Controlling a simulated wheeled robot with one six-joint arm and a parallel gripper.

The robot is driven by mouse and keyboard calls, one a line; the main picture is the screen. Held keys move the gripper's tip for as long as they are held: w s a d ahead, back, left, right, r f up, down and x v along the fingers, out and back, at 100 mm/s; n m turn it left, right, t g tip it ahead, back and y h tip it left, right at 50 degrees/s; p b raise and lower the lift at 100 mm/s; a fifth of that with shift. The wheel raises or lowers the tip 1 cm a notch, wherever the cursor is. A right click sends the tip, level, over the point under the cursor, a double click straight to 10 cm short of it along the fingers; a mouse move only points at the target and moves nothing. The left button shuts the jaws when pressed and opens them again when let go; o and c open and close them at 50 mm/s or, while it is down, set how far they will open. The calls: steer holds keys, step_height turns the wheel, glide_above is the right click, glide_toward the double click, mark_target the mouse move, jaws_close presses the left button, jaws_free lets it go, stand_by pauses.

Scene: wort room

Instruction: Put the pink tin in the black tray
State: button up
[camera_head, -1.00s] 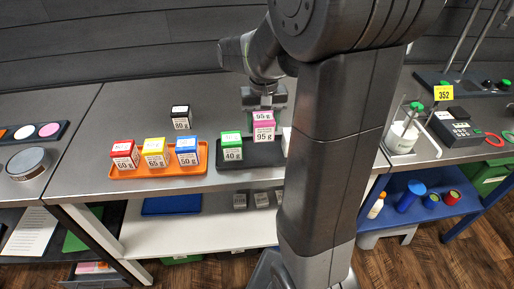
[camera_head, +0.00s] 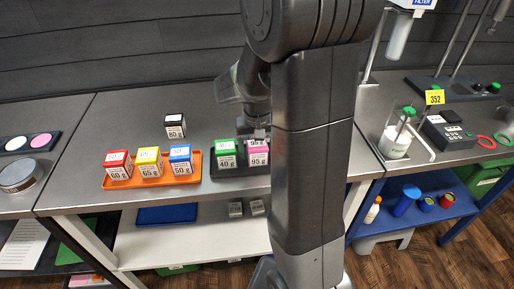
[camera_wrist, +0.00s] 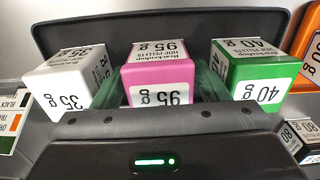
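The pink tin (camera_head: 258,154), marked 95 g, is in the black tray (camera_head: 232,175), level with its neighbours; whether its base touches the floor is hidden. In the wrist view the pink tin (camera_wrist: 160,88) is between a white 35 g tin (camera_wrist: 68,82) and the green 40 g tin (camera_wrist: 250,75), and the tray's dark rim (camera_wrist: 150,22) runs behind them. My gripper (camera_wrist: 160,92) has a green finger against each side of the pink tin. In the head view the green tin (camera_head: 226,156) is at its left; my arm hides the white tin.
An orange tray (camera_head: 112,183) left of the black tray holds red (camera_head: 119,167), yellow (camera_head: 150,163) and blue (camera_head: 181,160) tins. A black 80 g tin (camera_head: 175,126) stands behind it. The neighbouring tins stand close to my fingers.

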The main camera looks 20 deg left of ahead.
mark_target(257, 143)
step_height(257, 143, up, 12)
steer(key=shift+r+p, duration=0.15)
steer(key=shift+p, duration=0.15)
stand_by(0.4)
step_height(257, 143, down, 13)
steer(key=shift+r+b, duration=0.1)
steer(key=shift+b, duration=0.35)
steer(key=shift+r, duration=1.85)
